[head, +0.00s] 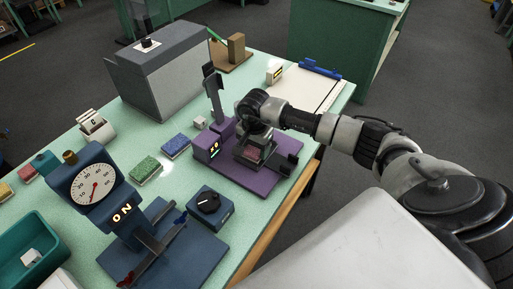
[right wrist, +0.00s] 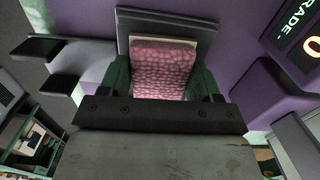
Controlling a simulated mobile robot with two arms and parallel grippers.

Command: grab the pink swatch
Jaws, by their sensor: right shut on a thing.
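The pink swatch (right wrist: 162,68) is a small pink textured pad with a pale edge. In the right wrist view it sits between the green-sided fingers of my right gripper (right wrist: 163,88), which is shut on it. In the head view the swatch (head: 254,154) shows as a small pink patch below my right gripper (head: 257,142), over the purple device (head: 265,181). A dark grey plate (right wrist: 122,40) lies behind the swatch; I cannot tell whether the swatch still touches it. My left gripper is not in view.
Green (head: 146,169) and blue (head: 176,146) swatches lie left of the purple device. A dial gauge device (head: 94,189), a black-knob box (head: 209,206) and a large grey box (head: 168,77) stand on the table.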

